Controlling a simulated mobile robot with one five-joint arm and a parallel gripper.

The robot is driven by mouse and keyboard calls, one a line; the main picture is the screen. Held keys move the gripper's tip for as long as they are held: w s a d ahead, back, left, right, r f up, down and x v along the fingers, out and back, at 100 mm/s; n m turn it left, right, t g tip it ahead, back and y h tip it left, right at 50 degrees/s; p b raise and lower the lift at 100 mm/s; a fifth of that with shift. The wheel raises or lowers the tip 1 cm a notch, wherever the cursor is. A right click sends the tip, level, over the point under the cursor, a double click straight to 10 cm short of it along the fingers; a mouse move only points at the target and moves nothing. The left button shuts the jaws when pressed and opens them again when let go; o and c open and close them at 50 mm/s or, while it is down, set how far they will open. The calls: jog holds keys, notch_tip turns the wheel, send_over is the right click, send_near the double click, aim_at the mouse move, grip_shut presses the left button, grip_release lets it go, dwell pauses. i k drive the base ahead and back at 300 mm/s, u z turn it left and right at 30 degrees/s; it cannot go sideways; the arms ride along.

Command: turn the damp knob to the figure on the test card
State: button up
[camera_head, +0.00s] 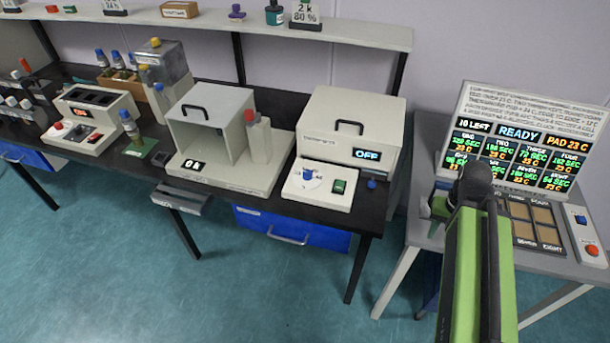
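A blue knob (308,174) stands on a pale round dial on the front base of the cream machine (350,110) with the OFF display. Its label is too small to read, so I cannot tell if it is the damp knob. My green arm reaches up at the right, in front of the side table.
A green switch (339,187) sits right of the knob. A white box machine (215,130) stands to its left. A large screen (525,135) reading READY stands on the grey side table, with a red button (592,250) beside it. The teal floor (190,300) in front is clear.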

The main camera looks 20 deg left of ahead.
aim_at(307, 174)
jog(key=u, duration=0.4)
jog(key=k, duration=0.1)
jog(key=u, duration=2.25)
jog(key=i, duration=0.55)
jog(key=z, duration=1.85)
